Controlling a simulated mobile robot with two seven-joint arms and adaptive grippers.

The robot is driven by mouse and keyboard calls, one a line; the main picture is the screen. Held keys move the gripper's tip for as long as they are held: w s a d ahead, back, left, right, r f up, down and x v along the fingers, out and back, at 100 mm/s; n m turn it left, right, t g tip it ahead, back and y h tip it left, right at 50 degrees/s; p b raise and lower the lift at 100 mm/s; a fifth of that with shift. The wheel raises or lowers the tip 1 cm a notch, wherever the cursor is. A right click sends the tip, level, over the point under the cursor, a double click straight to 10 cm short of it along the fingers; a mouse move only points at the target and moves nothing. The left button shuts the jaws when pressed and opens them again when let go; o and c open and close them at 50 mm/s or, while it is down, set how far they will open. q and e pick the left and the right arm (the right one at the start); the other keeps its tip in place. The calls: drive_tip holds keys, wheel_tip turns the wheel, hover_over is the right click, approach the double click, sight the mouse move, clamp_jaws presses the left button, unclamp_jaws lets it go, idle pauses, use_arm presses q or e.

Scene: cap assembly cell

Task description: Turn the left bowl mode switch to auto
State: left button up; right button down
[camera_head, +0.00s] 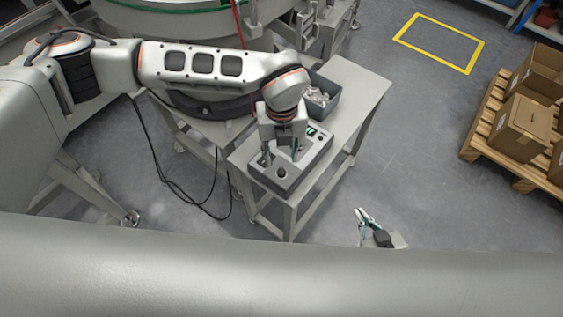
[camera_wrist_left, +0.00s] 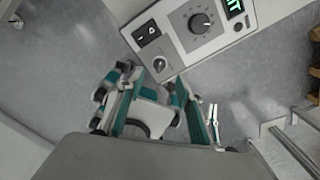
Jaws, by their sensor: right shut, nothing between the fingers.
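A grey control box (camera_head: 292,178) stands on a small table, with a green display at its far end. The mode switch (camera_wrist_left: 159,63), a small round selector in a silver ring, sits near the box's edge in the left wrist view. It appears as a dark knob (camera_head: 282,172) in the head view. I cannot read its setting. My left gripper (camera_head: 282,157) is over the box, fingers apart and empty. In the left wrist view its open fingers (camera_wrist_left: 154,100) are off the panel's edge, below the switch. My right gripper (camera_head: 364,216) is shut and empty, low in the head view.
The panel also has a rocker switch (camera_wrist_left: 148,35) and a large black dial (camera_wrist_left: 199,22). A dark bin (camera_head: 322,103) stands behind the box on the table (camera_head: 358,83). Cardboard boxes on a pallet (camera_head: 480,150) are at right. Open floor lies between.

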use_arm(q)
wheel_tip(320, 180, up, 5)
idle(0.3)
idle(0.4)
